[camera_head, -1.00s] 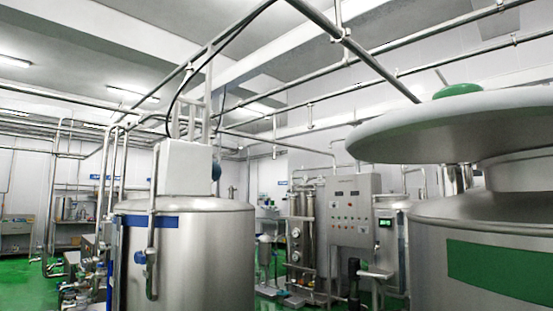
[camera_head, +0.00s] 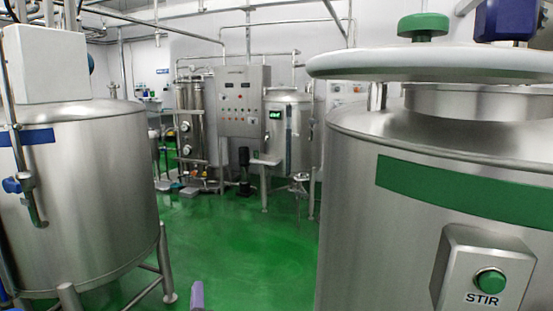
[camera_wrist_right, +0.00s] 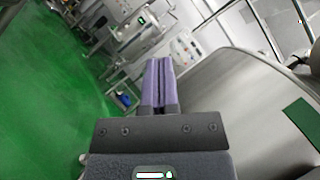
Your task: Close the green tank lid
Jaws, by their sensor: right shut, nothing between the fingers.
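The green tank (camera_head: 350,190) is a large steel tank with a green band (camera_head: 460,190), at the right in the head view. Its pale round lid (camera_head: 400,66) with a green knob (camera_head: 423,27) sits raised and off to the left of the steel neck (camera_head: 480,102); the lid does not rest on the neck. My right gripper (camera_head: 197,293) shows only as a purple fingertip at the bottom edge, left of the tank and well below the lid. In the right wrist view the purple fingers (camera_wrist_right: 158,82) are together and empty, with the tank beside them at the right. My left gripper is not in view.
A STIR button box (camera_head: 483,270) sticks out from the tank's front. A blue-banded tank (camera_head: 85,180) stands at the left. Green floor (camera_head: 240,230) lies open between the tanks. A control cabinet (camera_head: 240,105) and a smaller tank stand behind.

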